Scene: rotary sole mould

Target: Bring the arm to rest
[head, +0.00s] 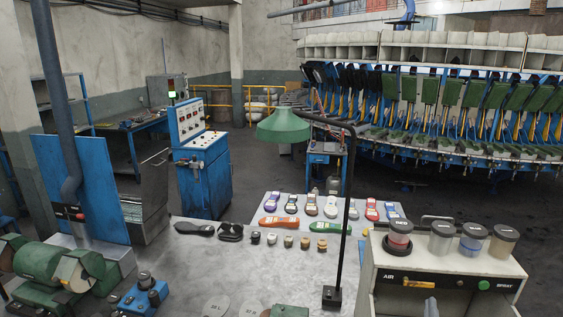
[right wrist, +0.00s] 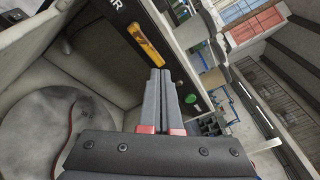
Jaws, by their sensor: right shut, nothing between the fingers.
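I cannot tell the exact gap between fingertips and cabinet. My left gripper is in neither view.
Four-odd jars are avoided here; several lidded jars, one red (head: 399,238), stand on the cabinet. A grey table (head: 200,255) holds soles, shoes and small pots. A green lamp (head: 284,127) on a black post rises beside the cabinet. A grinder (head: 45,262) stands at left.

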